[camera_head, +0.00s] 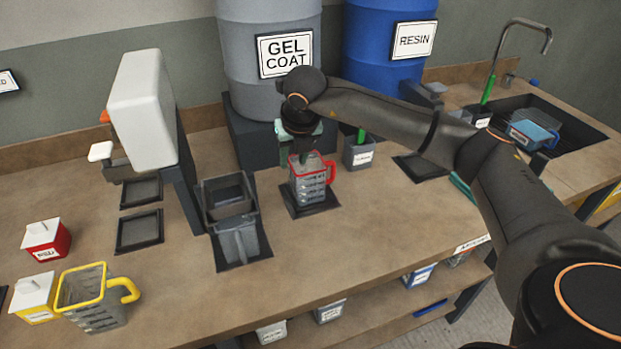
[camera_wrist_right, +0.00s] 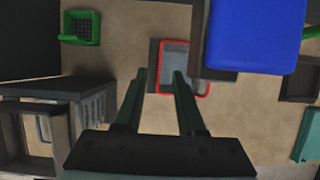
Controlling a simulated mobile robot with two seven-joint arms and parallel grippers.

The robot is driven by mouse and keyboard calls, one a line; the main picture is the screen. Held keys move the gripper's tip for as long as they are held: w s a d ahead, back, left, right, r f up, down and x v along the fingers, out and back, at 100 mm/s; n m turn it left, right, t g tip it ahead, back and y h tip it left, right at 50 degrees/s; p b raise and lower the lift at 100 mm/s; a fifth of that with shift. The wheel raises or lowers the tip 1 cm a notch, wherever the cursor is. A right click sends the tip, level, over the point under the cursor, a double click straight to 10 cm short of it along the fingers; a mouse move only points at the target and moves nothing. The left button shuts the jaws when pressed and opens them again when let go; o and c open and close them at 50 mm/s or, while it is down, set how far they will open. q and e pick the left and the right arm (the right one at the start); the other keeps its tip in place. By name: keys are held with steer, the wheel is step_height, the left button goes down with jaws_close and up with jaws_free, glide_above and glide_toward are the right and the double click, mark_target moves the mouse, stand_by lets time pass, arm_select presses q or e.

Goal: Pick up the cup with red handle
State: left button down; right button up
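The cup with red handle (camera_head: 308,186) is a clear grey measuring cup with dark markings and a red rim. It stands upright on a dark square mat, its handle pointing right. My right gripper (camera_head: 306,153) comes down from above, close over the cup's top. In the right wrist view, my right gripper (camera_wrist_right: 159,74) has its two fingers apart, and the red-rimmed cup (camera_wrist_right: 176,54) shows beyond the tips, mostly toward the right finger. Nothing is seen between the fingers. Whether a finger touches the rim I cannot tell. My left gripper is not in view.
The grey gel coat drum (camera_head: 268,85) and blue resin drum (camera_head: 385,65) stand behind. A green-handled container (camera_head: 358,152) is right of the cup. A dark holder (camera_head: 230,200) and a white dispenser (camera_head: 145,105) are left. A yellow-handled cup (camera_head: 92,300) stands front left.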

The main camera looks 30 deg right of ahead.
mark_target(308, 182)
steer(key=shift+p+x, duration=0.6)
steer(key=shift+x, duration=2.15)
steer(key=shift+s, duration=0.1)
jaws_close()
steer(key=shift+r, duration=0.1)
